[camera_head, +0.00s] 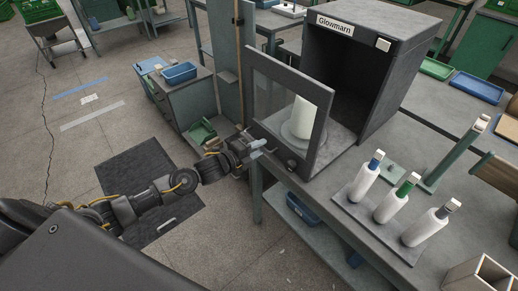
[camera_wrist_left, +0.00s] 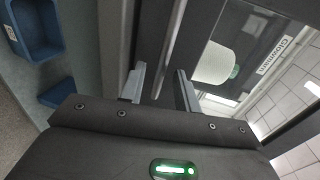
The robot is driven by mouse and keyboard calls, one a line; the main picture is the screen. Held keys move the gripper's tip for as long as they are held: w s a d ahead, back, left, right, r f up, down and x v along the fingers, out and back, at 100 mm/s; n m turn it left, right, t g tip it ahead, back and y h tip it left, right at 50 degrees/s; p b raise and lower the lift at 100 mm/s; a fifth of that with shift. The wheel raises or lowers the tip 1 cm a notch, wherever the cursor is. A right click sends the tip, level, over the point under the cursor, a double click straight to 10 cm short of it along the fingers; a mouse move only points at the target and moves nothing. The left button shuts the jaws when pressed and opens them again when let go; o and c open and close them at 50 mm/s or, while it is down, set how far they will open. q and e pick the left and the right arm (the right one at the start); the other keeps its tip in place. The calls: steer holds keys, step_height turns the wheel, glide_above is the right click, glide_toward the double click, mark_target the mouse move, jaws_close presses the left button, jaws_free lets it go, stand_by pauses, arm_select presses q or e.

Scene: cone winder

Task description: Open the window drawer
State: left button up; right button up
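The window drawer's framed glass front (camera_head: 319,133) stands out in front of the dark opening of the cabinet (camera_head: 407,50) marked "Glowmarn". A white cone (camera_head: 304,117) stands upright behind the glass; it also shows in the left wrist view (camera_wrist_left: 215,66). My left gripper (camera_head: 258,147) is at the lower left edge of the drawer front. In the left wrist view its two fingers (camera_wrist_left: 160,88) are apart, with a long grey handle bar (camera_wrist_left: 178,45) running between them. I cannot tell whether either finger touches the bar. My right gripper is not in view.
Several white bottle-like cones (camera_head: 364,183) stand on a grey plate on the bench, right of the drawer. A post (camera_head: 455,152) rises behind them. A grey cabinet with a blue bin (camera_head: 180,72) stands left of the drawer. A dark mat (camera_head: 135,165) lies on the floor.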

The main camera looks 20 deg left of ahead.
arm_select(q)
steer(key=b+v, duration=0.1)
steer(key=v, duration=0.9)
steer(key=shift+s+a+b, duration=0.15)
steer(key=shift+s+b, duration=0.05)
steer(key=shift+b, duration=0.15)
